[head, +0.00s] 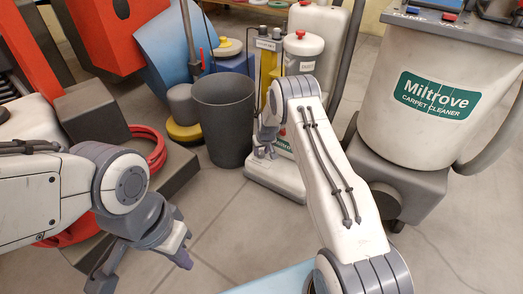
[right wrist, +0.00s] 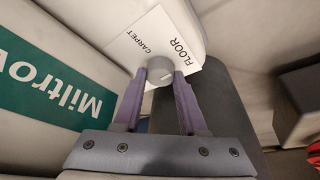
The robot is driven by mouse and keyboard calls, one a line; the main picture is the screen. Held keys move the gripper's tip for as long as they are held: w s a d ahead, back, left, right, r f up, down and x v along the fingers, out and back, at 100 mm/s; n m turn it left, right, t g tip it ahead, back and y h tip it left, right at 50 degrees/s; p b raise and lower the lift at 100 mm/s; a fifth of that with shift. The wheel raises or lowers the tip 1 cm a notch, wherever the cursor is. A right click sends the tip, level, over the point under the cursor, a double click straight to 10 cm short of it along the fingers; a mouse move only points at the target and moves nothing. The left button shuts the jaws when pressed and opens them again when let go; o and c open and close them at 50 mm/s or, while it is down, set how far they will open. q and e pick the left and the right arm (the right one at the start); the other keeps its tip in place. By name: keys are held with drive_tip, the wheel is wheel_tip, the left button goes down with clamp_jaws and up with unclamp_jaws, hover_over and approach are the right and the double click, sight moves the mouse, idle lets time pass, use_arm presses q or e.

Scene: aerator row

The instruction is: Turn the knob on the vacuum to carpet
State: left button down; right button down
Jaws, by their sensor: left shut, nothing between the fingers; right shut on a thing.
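The vacuum (head: 275,182) is a white upright machine in the middle of the head view, partly behind my right arm. In the right wrist view its pale body carries a green Miltrove label (right wrist: 45,88) and a white card (right wrist: 160,42) reading FLOOR and CARPET. A small grey round knob (right wrist: 160,68) sits at the card's edge. My right gripper (right wrist: 160,76) is shut on the knob, one purple finger on each side. A faint light mark shows on the knob, but I cannot tell which word it points at. My left gripper (head: 184,260) is shut and empty above the floor.
A dark grey bin (head: 224,118) stands left of the vacuum. A large Miltrove carpet cleaner (head: 430,95) stands at the right. A red hose (head: 155,150) and a yellow-and-blue floor machine (head: 185,128) are at the left. The tiled floor in front is partly clear.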

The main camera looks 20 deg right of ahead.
drive_tip(key=shift+n, duration=0.3)
drive_tip(key=shift+d+f+n+y+b, duration=0.1)
drive_tip(key=shift+n+y+b, duration=0.2)
drive_tip(key=shift+n+b, duration=0.2)
drive_tip(key=shift+n, duration=0.3)
drive_tip(key=shift+c, duration=2.3)
unclamp_jaws()
